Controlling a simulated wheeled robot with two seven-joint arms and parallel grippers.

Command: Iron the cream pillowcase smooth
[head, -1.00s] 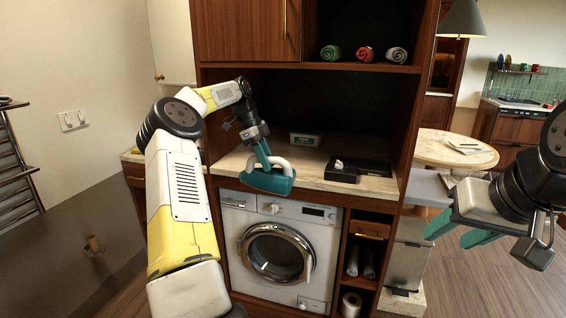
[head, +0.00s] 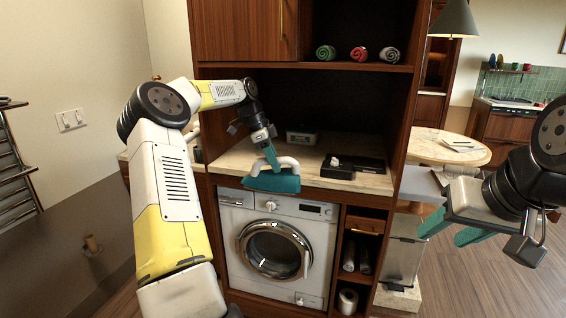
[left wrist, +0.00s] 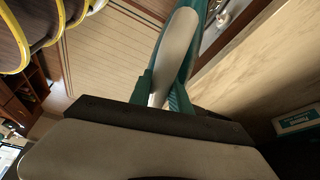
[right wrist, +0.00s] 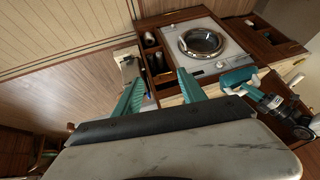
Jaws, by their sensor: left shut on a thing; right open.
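My left gripper (head: 270,160) is shut on the pale handle (head: 288,162) of a teal iron (head: 275,182). It holds the iron at the front edge of the counter, above the washing machine. The handle (left wrist: 178,45) fills the space between the fingers in the left wrist view. The iron also shows in the right wrist view (right wrist: 238,76). My right gripper (head: 448,230) is open and empty, out to the right of the cabinet; its spread fingers show in the right wrist view (right wrist: 160,92). I cannot make out the cream pillowcase in any view.
A dark flat tray (head: 362,166) and a small labelled box (head: 301,137) sit on the counter (head: 325,181). A grey flat board (head: 420,184) lies partly behind my right gripper. A washing machine (head: 230,225) and a shelf compartment are below. Rolled towels (head: 358,54) lie above.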

